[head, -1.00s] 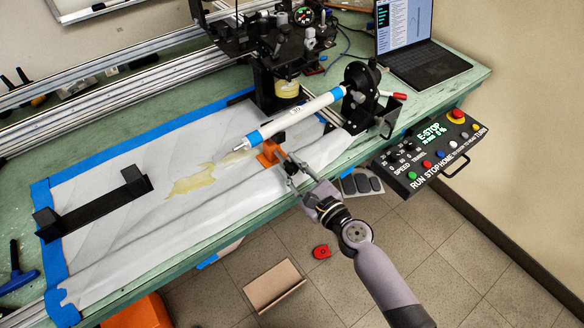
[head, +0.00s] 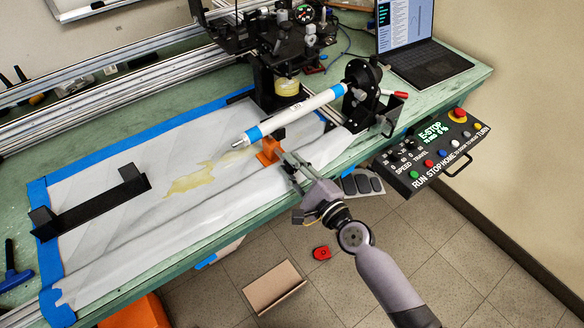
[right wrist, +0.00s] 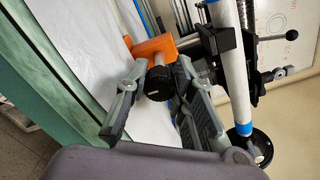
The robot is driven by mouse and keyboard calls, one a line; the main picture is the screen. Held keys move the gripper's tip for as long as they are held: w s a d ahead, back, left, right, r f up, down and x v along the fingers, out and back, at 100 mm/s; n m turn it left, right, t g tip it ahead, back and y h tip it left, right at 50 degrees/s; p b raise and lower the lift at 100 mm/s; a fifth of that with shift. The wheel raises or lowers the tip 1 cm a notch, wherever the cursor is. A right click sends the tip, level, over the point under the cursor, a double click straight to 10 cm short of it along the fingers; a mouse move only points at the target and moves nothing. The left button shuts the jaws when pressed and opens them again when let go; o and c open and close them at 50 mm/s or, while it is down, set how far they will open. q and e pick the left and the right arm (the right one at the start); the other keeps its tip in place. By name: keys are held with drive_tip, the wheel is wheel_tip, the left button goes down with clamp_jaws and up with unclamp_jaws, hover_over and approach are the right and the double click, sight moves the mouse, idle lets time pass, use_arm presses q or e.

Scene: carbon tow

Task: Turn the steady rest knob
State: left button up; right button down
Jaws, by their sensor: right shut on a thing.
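The orange steady rest (head: 268,152) stands on the white sheet, under the white tube with blue bands (head: 300,113). It also shows in the right wrist view (right wrist: 154,47). Its black knob (right wrist: 158,84) faces my wrist camera, between the two fingers. My right gripper (head: 283,161) reaches in from the front edge of the bench. In the right wrist view the gripper (right wrist: 162,66) is shut on the knob, with one finger on either side. In the head view the fingers hide the knob. My left gripper is not in view.
A black bracket (head: 92,206) stands on the sheet at left. The winding head (head: 262,40) and the black chuck (head: 358,82) are behind and right. A control box (head: 430,152) with buttons hangs at the bench's right front. A laptop (head: 412,45) sits at the back right.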

drive_tip(key=n, duration=0.4)
drive_tip(key=shift+n, duration=0.3)
drive_tip(key=n, duration=0.3)
drive_tip(key=shift+f+n, duration=0.1)
drive_tip(key=shift+n, duration=0.3)
drive_tip(key=n, duration=0.4)
drive_tip(key=shift+p, duration=0.35)
drive_tip(key=shift+n+p, duration=0.6)
drive_tip(key=shift+n, duration=2.1)
drive_tip(key=shift+f, duration=0.1)
drive_tip(key=c, duration=1.3)
unclamp_jaws()
drive_tip(key=shift+c, duration=0.2)
